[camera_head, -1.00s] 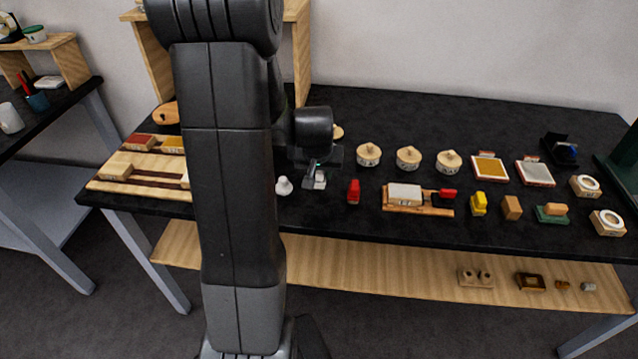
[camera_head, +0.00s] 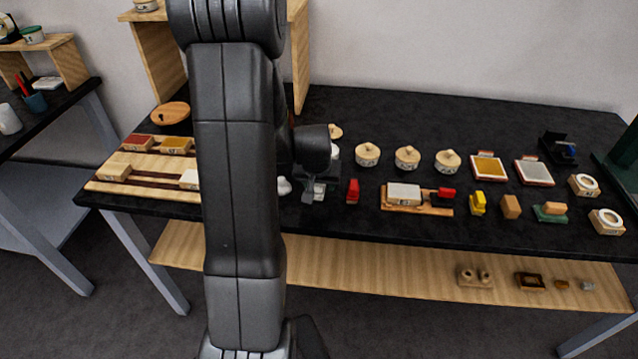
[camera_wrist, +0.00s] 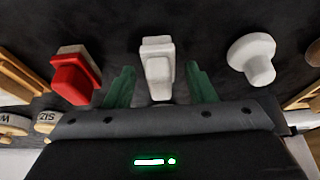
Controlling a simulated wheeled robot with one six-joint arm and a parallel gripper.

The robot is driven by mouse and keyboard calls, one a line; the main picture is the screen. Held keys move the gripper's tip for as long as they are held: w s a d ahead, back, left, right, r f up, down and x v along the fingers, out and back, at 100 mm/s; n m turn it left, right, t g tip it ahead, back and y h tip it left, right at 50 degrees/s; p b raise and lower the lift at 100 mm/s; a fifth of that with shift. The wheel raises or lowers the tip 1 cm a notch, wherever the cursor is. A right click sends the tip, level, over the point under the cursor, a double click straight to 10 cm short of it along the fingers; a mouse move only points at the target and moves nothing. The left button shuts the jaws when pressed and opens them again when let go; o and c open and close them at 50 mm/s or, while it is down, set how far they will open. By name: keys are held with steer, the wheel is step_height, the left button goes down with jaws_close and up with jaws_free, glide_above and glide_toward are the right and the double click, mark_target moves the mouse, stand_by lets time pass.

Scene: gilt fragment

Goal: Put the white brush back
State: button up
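The white brush (camera_wrist: 157,62) lies on the black table, between the two green fingers of my gripper (camera_wrist: 160,78) in the wrist view. The fingers are open, with a gap on each side of it. A white knob-shaped piece (camera_wrist: 252,58) is on the other side, partly hidden by my arm in the head view (camera_head: 284,187).
A wooden holder (camera_head: 430,208) with a white block and a red piece lies to the right. Beyond it are a yellow piece (camera_head: 478,203) and a brown block (camera_head: 511,206). Several lidded round pots (camera_head: 407,158) stand behind. A slotted wooden board (camera_head: 150,165) lies left.

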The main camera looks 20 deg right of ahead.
steer(key=shift+r, duration=0.1)
steer(key=shift+s+r, duration=0.1)
steer(key=shift+r, duration=0.45)
steer(key=v, duration=1.1)
steer(key=shift+a, duration=0.1)
